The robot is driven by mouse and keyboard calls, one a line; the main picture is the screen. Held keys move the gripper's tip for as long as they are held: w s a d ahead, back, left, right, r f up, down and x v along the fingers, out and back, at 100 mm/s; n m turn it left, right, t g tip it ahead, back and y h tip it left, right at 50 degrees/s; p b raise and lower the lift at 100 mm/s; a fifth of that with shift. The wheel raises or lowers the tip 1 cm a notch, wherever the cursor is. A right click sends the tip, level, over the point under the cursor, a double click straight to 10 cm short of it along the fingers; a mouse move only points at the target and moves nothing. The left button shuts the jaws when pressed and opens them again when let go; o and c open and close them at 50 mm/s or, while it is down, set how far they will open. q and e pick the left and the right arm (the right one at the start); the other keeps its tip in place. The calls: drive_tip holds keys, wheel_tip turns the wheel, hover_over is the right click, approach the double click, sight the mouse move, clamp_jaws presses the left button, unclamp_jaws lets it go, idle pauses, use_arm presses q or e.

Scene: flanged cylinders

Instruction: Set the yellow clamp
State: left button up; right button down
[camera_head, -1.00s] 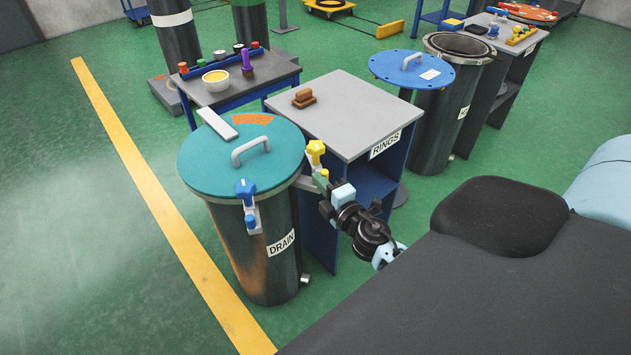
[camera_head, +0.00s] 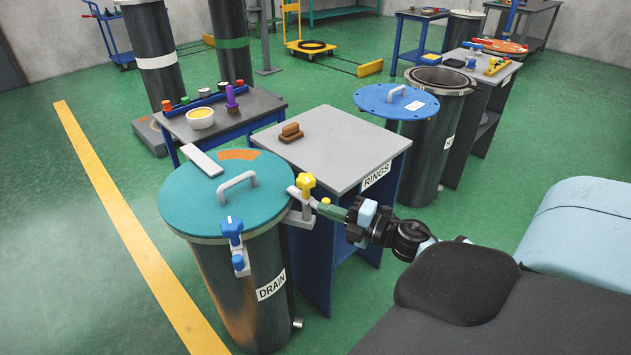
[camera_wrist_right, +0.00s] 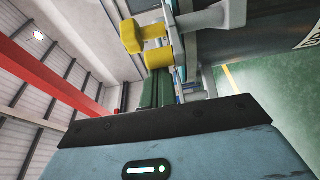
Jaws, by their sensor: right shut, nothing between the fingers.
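The yellow clamp (camera_head: 306,183) is on the right rim of the drum marked DRAIN, with a yellow knob on top and a smaller yellow end on its grey bracket. It also shows in the right wrist view (camera_wrist_right: 158,58), with its pale bracket. My right gripper (camera_head: 333,210) is shut and empty, its green fingers close beside the small yellow end; I cannot tell if they touch. The fingers show edge-on in the wrist view (camera_wrist_right: 153,88). The teal lid (camera_head: 190,195) lies on the drum. My left gripper is out of view.
A blue clamp (camera_head: 232,230) hangs at the drum's front rim. The RINGS cabinet (camera_head: 345,140) stands close behind my right gripper, with a brown block (camera_head: 291,132) on top. Green floor is open at the left.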

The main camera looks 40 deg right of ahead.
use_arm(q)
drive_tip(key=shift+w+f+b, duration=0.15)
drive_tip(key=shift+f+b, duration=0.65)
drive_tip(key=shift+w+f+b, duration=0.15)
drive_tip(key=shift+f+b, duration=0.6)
use_arm(e)
drive_tip(key=shift+w+d+n+g+y, duration=0.1)
drive_tip(key=shift+d+n+g+y, duration=1.2)
drive_tip(key=shift+y, duration=0.8)
drive_tip(key=shift+d+t, duration=0.3)
drive_tip(key=shift+d, duration=0.05)
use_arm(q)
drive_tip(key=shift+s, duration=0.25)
use_arm(e)
drive_tip(key=shift+a, duration=0.15)
